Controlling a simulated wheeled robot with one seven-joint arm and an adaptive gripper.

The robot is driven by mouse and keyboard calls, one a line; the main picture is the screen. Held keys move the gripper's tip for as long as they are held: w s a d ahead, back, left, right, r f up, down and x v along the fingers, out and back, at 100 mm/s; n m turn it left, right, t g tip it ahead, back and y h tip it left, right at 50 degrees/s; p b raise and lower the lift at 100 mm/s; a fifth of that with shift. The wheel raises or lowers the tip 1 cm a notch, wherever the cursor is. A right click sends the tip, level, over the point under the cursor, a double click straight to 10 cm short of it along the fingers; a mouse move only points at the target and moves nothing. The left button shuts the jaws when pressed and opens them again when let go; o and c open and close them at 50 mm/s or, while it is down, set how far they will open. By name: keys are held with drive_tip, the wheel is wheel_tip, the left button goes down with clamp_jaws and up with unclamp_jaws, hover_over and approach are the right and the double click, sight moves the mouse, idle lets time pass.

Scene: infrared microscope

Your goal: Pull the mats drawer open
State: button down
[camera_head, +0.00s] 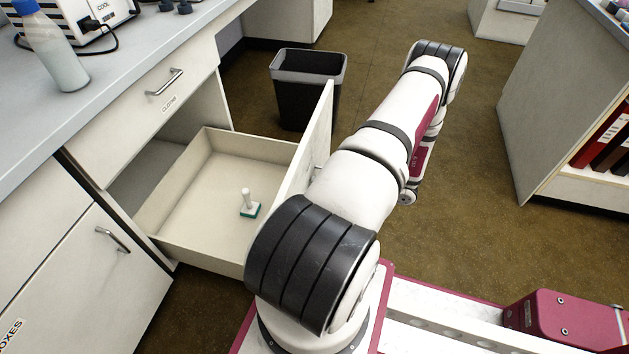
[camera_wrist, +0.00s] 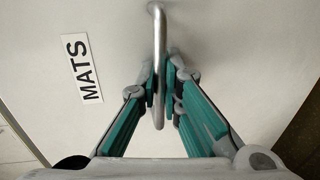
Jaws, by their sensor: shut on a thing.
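The mats drawer (camera_head: 180,222) stands pulled well out of the cabinet in the head view. Its front panel (camera_head: 292,168) is seen from the inside edge, with my arm in front of part of it. In the wrist view the drawer front (camera_wrist: 215,35) carries a "MATS" label (camera_wrist: 82,68). The metal handle (camera_wrist: 158,45) stands out from the front. My gripper (camera_wrist: 167,88) is shut on the handle, with a finger on each side of it. In the head view my gripper is hidden behind my arm.
A small white stamp-like object with a green base (camera_head: 249,204) stands inside the drawer. A black bin (camera_head: 308,95) stands beyond the drawer front. The cloths drawer (camera_head: 150,115) above is closed. Open floor lies to the right, up to another cabinet (camera_head: 550,110).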

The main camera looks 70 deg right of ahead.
drive_tip(key=shift+s, duration=0.5)
drive_tip(key=c, duration=2)
unclamp_jaws()
drive_tip(key=v, duration=1.2)
